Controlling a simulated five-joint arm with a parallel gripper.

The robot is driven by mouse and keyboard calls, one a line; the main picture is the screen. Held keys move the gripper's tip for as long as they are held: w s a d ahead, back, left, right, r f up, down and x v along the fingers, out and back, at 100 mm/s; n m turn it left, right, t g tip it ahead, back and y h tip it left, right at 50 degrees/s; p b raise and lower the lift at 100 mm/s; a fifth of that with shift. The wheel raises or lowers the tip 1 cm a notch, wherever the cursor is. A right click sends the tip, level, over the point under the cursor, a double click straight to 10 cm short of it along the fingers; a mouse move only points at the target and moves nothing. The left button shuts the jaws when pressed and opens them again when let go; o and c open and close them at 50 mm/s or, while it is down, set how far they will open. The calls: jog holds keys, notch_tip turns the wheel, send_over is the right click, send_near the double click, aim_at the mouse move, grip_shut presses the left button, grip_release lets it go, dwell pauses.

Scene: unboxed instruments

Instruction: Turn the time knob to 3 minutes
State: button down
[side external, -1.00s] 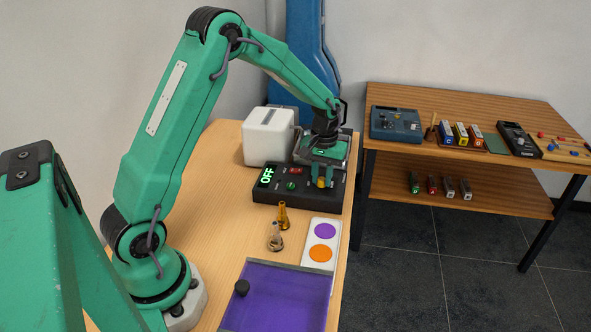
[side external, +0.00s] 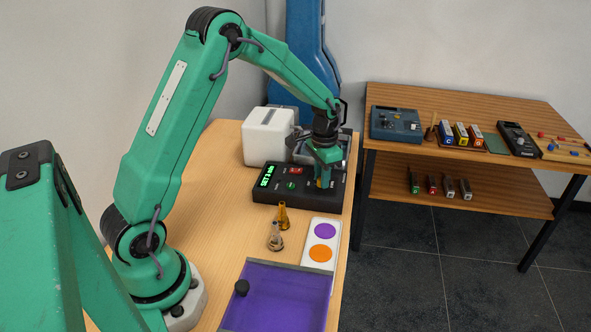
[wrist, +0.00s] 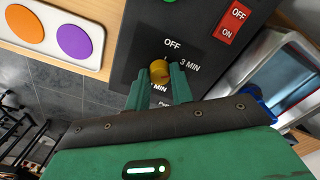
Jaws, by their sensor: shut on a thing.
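The black control box (side external: 270,196) sits on the wooden bench, below my gripper (side external: 324,178). In the wrist view, my gripper (wrist: 160,86) has one finger on each side of the yellow time knob (wrist: 159,69) and is shut on it. "OFF" is printed above the knob and "3 MIN" to its right. Another "MIN" label below is partly covered by the fingers. The knob's pointer mark cannot be made out.
A red OFF/ON switch (wrist: 233,20) and a green button (side external: 291,185) are on the same panel. A white box (side external: 268,137) stands behind.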

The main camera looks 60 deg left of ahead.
jog(key=shift+r, duration=0.1)
dwell(0.4)
jog(key=c, duration=1.2)
grip_release()
notch_tip(320, 180, up, 7)
jog(key=shift+r, duration=0.4)
